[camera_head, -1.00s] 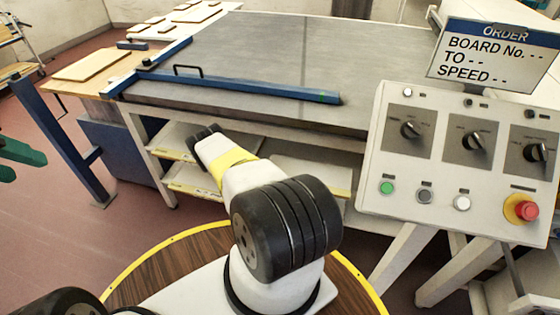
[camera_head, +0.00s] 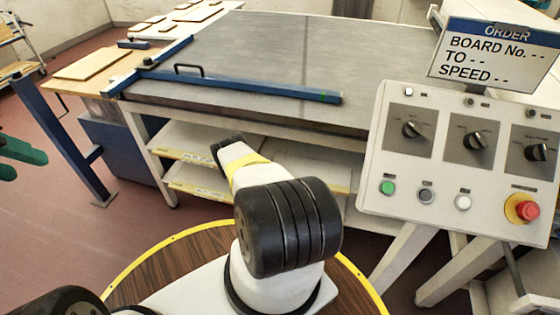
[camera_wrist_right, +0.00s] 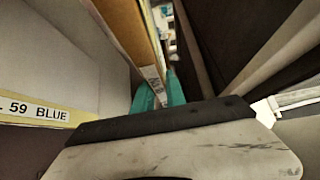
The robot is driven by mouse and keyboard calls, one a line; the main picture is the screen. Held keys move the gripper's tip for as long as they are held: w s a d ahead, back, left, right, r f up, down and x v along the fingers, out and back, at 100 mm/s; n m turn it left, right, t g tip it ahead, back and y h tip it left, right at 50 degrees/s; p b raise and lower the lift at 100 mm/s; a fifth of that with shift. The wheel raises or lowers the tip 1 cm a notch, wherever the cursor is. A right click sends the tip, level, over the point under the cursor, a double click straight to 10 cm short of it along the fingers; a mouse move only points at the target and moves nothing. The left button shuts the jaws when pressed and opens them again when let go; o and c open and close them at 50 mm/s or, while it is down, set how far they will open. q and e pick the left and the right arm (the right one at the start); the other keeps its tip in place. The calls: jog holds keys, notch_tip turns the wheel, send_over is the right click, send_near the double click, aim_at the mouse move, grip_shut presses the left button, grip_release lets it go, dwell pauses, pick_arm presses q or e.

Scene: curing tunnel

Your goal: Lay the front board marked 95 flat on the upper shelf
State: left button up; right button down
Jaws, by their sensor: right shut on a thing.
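My right gripper (camera_wrist_right: 160,92), with teal fingers, is shut on the edge of a tan board (camera_wrist_right: 122,28). The board has a small label at its edge, too small to read. In the head view my right arm reaches toward the shelves under the table; its wrist hides the gripper. The upper shelf (camera_head: 183,153) and lower shelf (camera_head: 195,190) show as pale layers with yellow labelled edges. My left gripper (camera_head: 14,161) is at the left edge, fingers apart, far from the shelves.
In the wrist view, a pale surface with a strip reading "59 BLUE" (camera_wrist_right: 35,110) is close on the left. The grey table top (camera_head: 260,60) overhangs the shelves. A control panel (camera_head: 455,165) stands at right, a blue post (camera_head: 60,135) at left.

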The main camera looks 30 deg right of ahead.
jog(key=c, duration=1.4)
grip_release()
jog(key=shift+o, duration=0.2)
jog(key=a, duration=1.2)
jog(key=w+a+r+m+g+y, duration=0.1)
jog(key=w+r+m+g+y, duration=0.15)
jog(key=r+m, duration=0.5)
jog(key=w+a+r+m+g+y, duration=0.1)
jog(key=w+r+m+g+y, duration=0.2)
jog(key=r, duration=0.8)
jog(key=a+r+m+t+y, duration=0.1)
jog(key=a+r+m+y, duration=0.3)
jog(key=r, duration=0.5)
jog(key=a+r+m+y, duration=0.1)
jog(key=a+r+m, duration=0.1)
jog(key=r+m, duration=0.55)
jog(key=s+a+r+m+t+y, duration=0.5)
jog(key=s+a+r, duration=0.3)
jog(key=r, duration=0.4)
jog(key=s+a+r+m+t+y, duration=0.4)
jog(key=s+a+r+m, duration=0.4)
jog(key=r, duration=0.5)
jog(key=shift+s+a+r+t+y, duration=0.15)
jog(key=shift+s+a+t+y, duration=0.2)
jog(key=shift+s+a+t, duration=0.45)
